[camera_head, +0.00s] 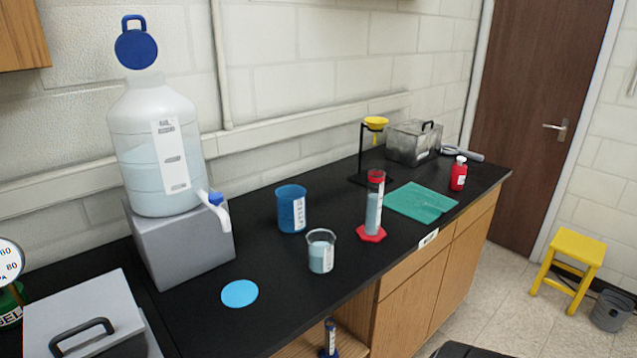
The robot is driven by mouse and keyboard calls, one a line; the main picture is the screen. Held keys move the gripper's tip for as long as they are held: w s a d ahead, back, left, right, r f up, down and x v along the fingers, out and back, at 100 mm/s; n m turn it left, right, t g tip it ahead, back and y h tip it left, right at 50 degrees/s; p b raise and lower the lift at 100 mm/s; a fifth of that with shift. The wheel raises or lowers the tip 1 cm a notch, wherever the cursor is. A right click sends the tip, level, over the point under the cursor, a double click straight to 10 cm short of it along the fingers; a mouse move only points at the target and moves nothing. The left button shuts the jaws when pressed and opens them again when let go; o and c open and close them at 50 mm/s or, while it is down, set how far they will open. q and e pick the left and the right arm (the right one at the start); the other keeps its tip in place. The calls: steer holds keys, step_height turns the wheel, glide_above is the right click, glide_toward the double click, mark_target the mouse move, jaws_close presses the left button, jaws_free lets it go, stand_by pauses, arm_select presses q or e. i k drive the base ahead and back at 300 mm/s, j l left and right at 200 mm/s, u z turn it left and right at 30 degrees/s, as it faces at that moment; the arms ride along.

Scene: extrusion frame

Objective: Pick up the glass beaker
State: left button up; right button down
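The glass beaker (321,251) stands upright on the black bench top, near its front edge. It is clear, holds a pale blue liquid and has a white label on its side. A larger blue beaker (291,208) with a white label stands behind it and to the left, apart from it. Neither of my grippers is in the picture, so I cannot see their state.
The black bench (270,312) has a light blue disc (240,293) at front left and a red-based cylinder (373,212) right of the beaker. A big jug (150,190) with a spigot stands on a grey block (180,250). A teal mat (420,201) lies farther right.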

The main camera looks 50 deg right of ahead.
mark_target(320, 243)
steer(key=z, duration=1.65)
